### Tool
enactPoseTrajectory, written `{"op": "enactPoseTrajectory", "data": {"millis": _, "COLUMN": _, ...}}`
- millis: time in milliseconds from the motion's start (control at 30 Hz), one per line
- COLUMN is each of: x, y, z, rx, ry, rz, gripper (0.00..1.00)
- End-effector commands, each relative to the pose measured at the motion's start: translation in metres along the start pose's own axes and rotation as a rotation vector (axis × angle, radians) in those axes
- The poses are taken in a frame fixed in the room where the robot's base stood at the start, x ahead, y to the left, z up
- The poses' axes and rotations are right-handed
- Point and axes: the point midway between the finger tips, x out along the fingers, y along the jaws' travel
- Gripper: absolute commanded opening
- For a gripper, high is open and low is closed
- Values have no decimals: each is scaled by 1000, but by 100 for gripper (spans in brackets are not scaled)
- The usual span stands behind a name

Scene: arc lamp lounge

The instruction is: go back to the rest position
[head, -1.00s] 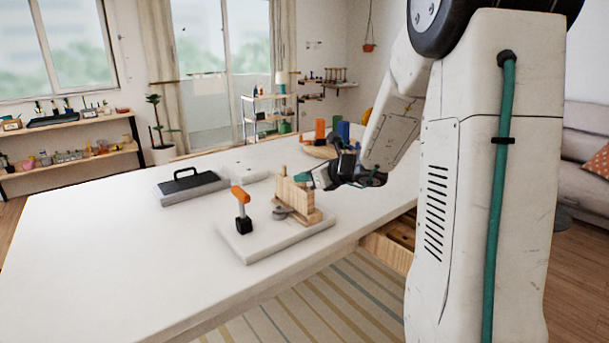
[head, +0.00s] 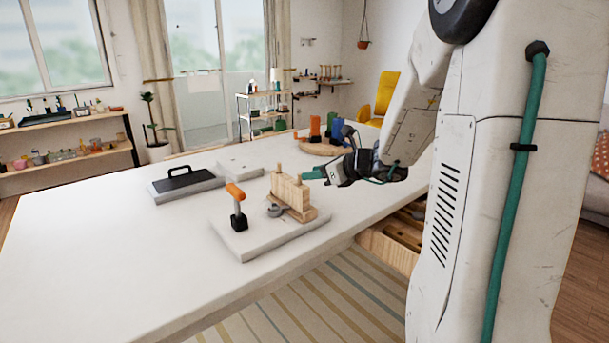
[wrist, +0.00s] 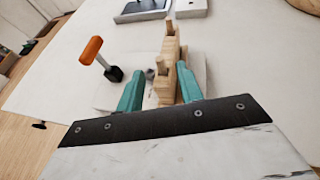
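My gripper (wrist: 158,86) has its two teal fingers spread apart with nothing clasped between them. In the head view the gripper (head: 312,173) is beside the upper right of a pale wooden stand (head: 289,191) with upright pegs. The stand also shows in the wrist view (wrist: 168,66), lying beyond and between the fingers. Whether the fingers touch it I cannot tell. My arm reaches out over the table from the right.
On the white table (head: 110,265), a light board (head: 255,243) carries the stand and an orange-handled lever (head: 237,205). A black-handled tray (head: 185,184) sits behind. A round wooden board (head: 318,147) bears coloured pieces. The table's left and front are clear.

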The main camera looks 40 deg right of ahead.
Motion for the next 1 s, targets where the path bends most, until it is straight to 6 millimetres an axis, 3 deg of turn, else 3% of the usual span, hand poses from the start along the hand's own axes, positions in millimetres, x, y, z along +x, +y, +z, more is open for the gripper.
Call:
{"op": "enactPoseTrajectory", "data": {"millis": 200, "x": -19, "y": 0, "z": 0, "rx": 1, "ry": 0, "rz": -1, "gripper": 37}}
{"op": "enactPoseTrajectory", "data": {"millis": 867, "x": -19, "y": 1, "z": 0, "rx": -37, "ry": -1, "rz": 5, "gripper": 37}}
{"op": "enactPoseTrajectory", "data": {"millis": 1000, "x": -22, "y": 28, "z": -20, "rx": -259, "ry": 64, "rz": 129, "gripper": 37}}
